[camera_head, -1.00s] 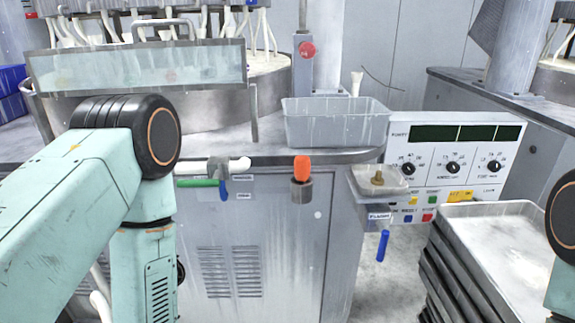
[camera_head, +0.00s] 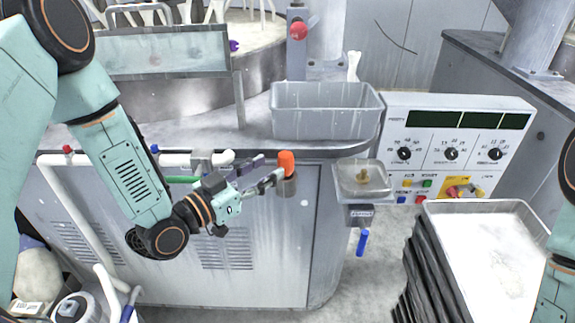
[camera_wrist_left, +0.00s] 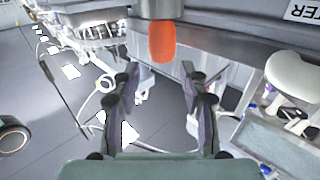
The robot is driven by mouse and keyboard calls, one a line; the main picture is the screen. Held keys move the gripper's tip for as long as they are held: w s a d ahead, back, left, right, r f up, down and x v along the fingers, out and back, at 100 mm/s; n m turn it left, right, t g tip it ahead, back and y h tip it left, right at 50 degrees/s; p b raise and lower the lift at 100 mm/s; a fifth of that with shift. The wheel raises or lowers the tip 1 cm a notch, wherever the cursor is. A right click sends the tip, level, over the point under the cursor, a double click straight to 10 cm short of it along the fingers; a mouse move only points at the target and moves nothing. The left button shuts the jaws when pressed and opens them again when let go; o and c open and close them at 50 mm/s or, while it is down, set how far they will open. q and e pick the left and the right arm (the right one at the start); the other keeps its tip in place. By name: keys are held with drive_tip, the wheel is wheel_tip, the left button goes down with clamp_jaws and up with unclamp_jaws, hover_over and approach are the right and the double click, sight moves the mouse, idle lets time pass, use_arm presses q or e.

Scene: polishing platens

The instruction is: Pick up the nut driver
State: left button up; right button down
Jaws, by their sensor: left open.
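The nut driver, seen as an orange handle (camera_head: 286,160), stands upright in a grey holder (camera_head: 286,186) on the front of the grey machine cabinet. Its shaft is hidden in the holder. My left gripper (camera_head: 264,172) is open and empty just to the left of the handle, its fingers pointing toward it. In the left wrist view the orange handle (camera_wrist_left: 162,42) shows ahead of the two spread fingers (camera_wrist_left: 160,78), roughly midway between them and apart from them. My right gripper is out of view; only part of the right arm shows at the right edge.
A grey bin (camera_head: 327,112) sits on the ledge behind the handle. A control panel (camera_head: 440,150) and stacked trays (camera_head: 425,225) stand farther right.

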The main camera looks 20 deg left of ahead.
sight(279, 159)
use_arm(q)
drive_tip(key=shift+w+d, duration=0.25)
drive_tip(key=shift+w, duration=0.1)
drive_tip(key=x, duration=0.3)
drive_tip(key=shift+w+a, duration=0.2)
drive_tip(key=shift+a, duration=0.1)
drive_tip(key=shift+w+d, duration=0.2)
drive_tip(key=shift+w, duration=0.1)
drive_tip(key=shift+w+d+r, duration=0.1)
drive_tip(key=shift+w+d, duration=0.05)
drive_tip(key=shift+d, duration=0.15)
drive_tip(key=shift+c, duration=0.2)
drive_tip(key=shift+w+a, duration=0.1)
drive_tip(key=shift+a, duration=0.1)
drive_tip(key=shift+c, duration=1.4)
drive_tip(key=shift+d, duration=0.15)
drive_tip(key=c, duration=0.5)
clamp_jaws()
